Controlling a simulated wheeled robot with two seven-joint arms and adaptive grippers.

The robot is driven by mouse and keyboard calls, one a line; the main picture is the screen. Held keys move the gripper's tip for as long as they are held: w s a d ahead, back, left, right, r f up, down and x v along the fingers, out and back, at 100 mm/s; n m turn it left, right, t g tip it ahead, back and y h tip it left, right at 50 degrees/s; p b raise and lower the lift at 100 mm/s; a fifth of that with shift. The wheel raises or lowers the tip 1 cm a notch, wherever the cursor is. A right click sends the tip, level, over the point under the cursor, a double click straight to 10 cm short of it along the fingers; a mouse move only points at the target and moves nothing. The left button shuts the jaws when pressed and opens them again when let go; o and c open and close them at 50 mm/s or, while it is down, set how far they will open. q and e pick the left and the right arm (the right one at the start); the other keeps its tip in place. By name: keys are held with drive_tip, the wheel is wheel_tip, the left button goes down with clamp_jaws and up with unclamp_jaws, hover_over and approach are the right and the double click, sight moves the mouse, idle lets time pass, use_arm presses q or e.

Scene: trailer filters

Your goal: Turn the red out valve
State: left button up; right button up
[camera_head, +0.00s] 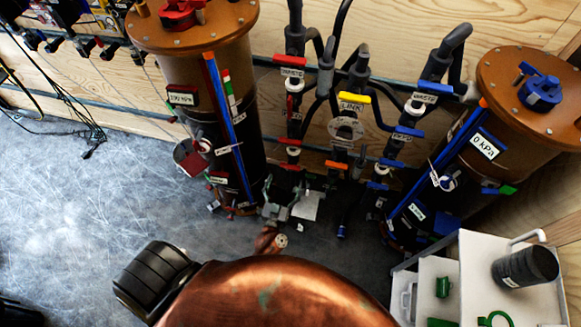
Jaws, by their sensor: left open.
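Several red valve handles show on the left pipework: an upper red handle (290,60) above a white label, a middle red handle (290,141) and a lower red handle (289,167). I cannot read which label says out. My left gripper (284,186) is open, low beside the left filter's foot, just below the lower red handle. I cannot tell whether it touches any handle. Its dark fingers partly hide the pipework behind. My right gripper is not in view.
The left filter tank (190,75) and right filter tank (530,105) flank the pipes. Yellow (354,97) and blue handles (435,88) crowd the middle. A white shelf (475,255) stands at lower right. The grey floor (80,210) at left is mostly clear.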

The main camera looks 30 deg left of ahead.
sight(290, 167)
use_arm(q)
drive_tip(key=b+x, duration=0.1)
drive_tip(key=x, duration=0.6)
drive_tip(key=shift+w+f, duration=0.1)
drive_tip(key=shift+w, duration=0.15)
drive_tip(key=shift+c, duration=0.4)
drive_tip(key=c, duration=1.1)
